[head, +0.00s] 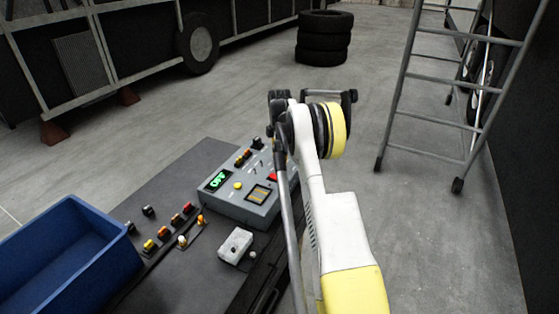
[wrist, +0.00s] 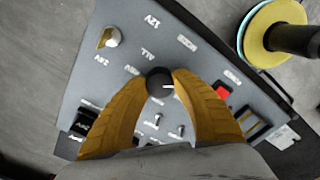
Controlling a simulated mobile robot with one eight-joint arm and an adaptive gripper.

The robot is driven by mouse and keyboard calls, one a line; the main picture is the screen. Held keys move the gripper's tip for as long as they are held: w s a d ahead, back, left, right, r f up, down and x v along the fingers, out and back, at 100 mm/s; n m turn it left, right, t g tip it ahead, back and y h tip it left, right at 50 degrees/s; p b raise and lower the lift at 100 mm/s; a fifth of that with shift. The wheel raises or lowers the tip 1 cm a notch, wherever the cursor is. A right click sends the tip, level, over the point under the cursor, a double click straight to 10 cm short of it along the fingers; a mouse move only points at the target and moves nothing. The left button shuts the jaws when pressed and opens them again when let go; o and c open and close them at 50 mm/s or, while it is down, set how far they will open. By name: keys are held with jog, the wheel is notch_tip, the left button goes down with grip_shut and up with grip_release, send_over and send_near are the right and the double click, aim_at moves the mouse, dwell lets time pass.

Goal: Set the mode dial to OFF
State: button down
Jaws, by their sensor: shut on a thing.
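The grey control panel (head: 233,205) stands on a dark bench in the head view. In the wrist view its face (wrist: 205,62) fills the middle. A round black dial (wrist: 158,86) sits there, its white mark toward the right of the picture. My gripper (wrist: 163,76) has its yellow fingers on both sides of this dial, shut on it. Printed labels around the dial include 12V and ALL; others are upside down and too small to read surely. In the head view my arm covers the panel's right side, so the dial's grip is not clear there.
A white box (head: 236,245), several small coloured parts and a blue bin (head: 68,258) are on the bench. A ladder (head: 398,95) and stacked tyres (head: 323,40) stand beyond.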

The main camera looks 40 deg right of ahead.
dwell(0.4)
jog(key=c, duration=1)
grip_release()
jog(key=shift+r, duration=0.1)
notch_tip(320, 180, up, 12)
jog(key=shift+f, duration=0.1)
jog(key=shift+a, duration=0.1)
